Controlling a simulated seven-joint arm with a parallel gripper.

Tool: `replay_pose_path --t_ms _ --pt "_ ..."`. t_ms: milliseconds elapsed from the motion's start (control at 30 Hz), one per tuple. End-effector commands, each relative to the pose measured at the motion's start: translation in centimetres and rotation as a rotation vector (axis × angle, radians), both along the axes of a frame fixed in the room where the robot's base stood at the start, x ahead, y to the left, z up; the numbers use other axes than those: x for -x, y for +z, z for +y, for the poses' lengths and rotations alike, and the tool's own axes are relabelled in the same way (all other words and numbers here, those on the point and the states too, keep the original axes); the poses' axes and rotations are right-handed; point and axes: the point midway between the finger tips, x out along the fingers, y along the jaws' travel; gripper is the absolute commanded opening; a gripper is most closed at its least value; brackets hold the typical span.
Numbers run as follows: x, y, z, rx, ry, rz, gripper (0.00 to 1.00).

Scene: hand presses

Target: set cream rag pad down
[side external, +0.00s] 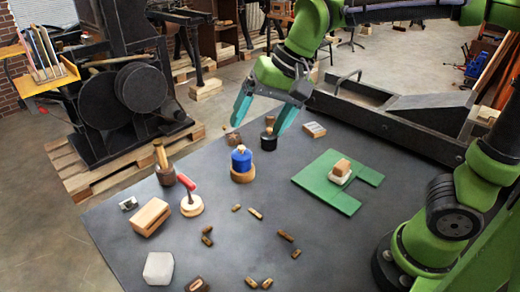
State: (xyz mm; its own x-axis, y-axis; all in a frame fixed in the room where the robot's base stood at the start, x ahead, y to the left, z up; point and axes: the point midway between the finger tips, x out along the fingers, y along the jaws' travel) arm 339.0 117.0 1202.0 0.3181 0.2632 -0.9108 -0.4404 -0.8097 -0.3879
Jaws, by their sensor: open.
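A small cream pad (338,181) lies on the green mat (312,184) at the right of the dark table. A tan block (342,167) sits on top of it. I take this as the cream rag pad, though it is small in view. My gripper (262,124) is open, with its two teal fingers spread apart and nothing seen between them as held. It is up and to the left of the pad, apart from it, near a black round pot with a wooden knob (269,141).
Several small brown pieces lie centre front. The table between them and the mat is clear.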

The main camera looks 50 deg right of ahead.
Motion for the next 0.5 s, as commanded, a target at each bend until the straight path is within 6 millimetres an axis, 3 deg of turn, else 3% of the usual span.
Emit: replay_pose_path --t_ms 33,200,333,500 --pt "1.8 0.4 -2.0 0.006 0.008 -0.056 0.85" --pt "6.8 -0.6 -6.0 0.073 0.06 -0.217 0.85" --pt "9.1 -1.8 -7.7 0.13 0.082 -0.295 0.85" --pt "10.2 -2.7 -8.4 0.167 0.096 -0.333 0.85"
